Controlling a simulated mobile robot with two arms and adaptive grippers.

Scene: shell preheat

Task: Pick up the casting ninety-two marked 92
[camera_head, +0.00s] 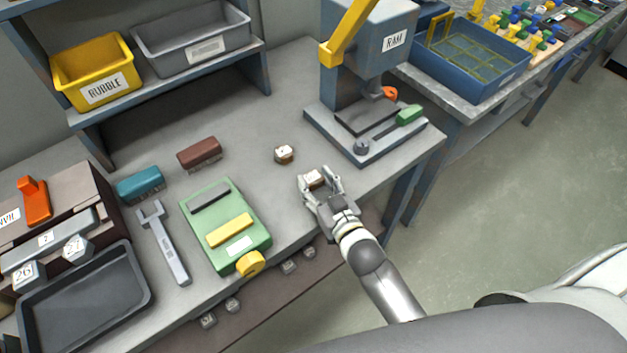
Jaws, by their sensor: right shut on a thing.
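My right gripper (320,184) is over the bench near its front edge, shut on a small pale casting (314,178) between its fingers. The marking on this casting is too small to read and partly hidden by the fingers. Another small pale casting (284,154) sits on the bench just to the left and behind the gripper; its mark is not legible. Castings marked 26 (27,274) and 27 (76,248) are at the far left by the anvil block. My left gripper is not in view.
A press marked RAM (367,130) stands to the right of the gripper. A green device (226,228), a wrench (163,243), teal and maroon blocks and a dark tray (85,300) lie to the left. A yellow RUBBLE bin (93,72) is on the shelf.

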